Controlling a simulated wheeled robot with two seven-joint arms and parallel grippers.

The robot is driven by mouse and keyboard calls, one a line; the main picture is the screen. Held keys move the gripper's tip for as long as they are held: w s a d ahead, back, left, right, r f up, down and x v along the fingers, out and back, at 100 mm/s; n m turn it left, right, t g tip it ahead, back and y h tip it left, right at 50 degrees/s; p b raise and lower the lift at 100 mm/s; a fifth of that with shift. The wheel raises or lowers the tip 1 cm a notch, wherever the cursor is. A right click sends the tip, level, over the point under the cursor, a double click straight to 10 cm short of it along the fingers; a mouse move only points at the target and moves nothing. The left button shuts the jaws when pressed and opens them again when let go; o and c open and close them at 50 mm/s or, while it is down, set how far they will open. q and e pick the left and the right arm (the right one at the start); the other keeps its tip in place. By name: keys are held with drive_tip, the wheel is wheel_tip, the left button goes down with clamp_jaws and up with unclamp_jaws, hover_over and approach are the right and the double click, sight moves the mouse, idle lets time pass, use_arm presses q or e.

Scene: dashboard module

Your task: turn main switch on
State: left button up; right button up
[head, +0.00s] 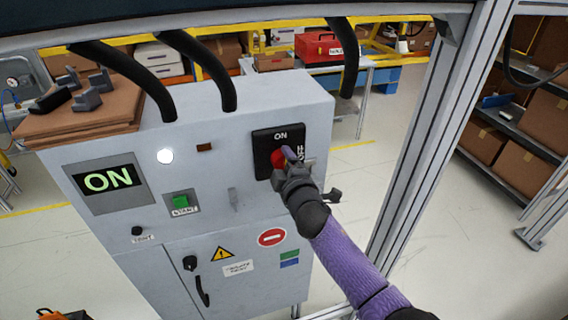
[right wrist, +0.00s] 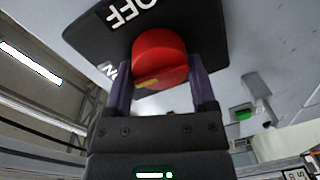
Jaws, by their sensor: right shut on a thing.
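The main switch is a red rotary knob (head: 279,158) on a black plate (head: 263,141) marked ON at the top and OFF at the right side. The plate is on the upper right of the grey control cabinet's front. My right gripper (head: 290,155) is at the knob. In the right wrist view, the red knob (right wrist: 160,60) sits between its two purple fingers, which are shut on it. A yellow mark shows on the knob's lower edge. The display (head: 108,181) on the cabinet reads ON in green. My left gripper is not in view.
The cabinet also carries a green start button (head: 181,201), a lit white lamp (head: 165,156) and a black door handle (head: 203,290). Thick black cables enter its top. An aluminium frame post (head: 432,130) stands to the right of my arm.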

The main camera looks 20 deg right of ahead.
drive_tip(key=shift+n, duration=0.5)
drive_tip(key=o, duration=1.2)
drive_tip(key=shift+c, duration=0.2)
drive_tip(key=shift+s, duration=0.1)
drive_tip(key=s+p, duration=0.1)
drive_tip(key=s, duration=0.8)
drive_tip(key=shift+s+d+r, duration=0.15)
drive_tip(key=shift+s+r, duration=0.15)
drive_tip(key=shift+s, duration=0.05)
drive_tip(key=shift+f, duration=0.1)
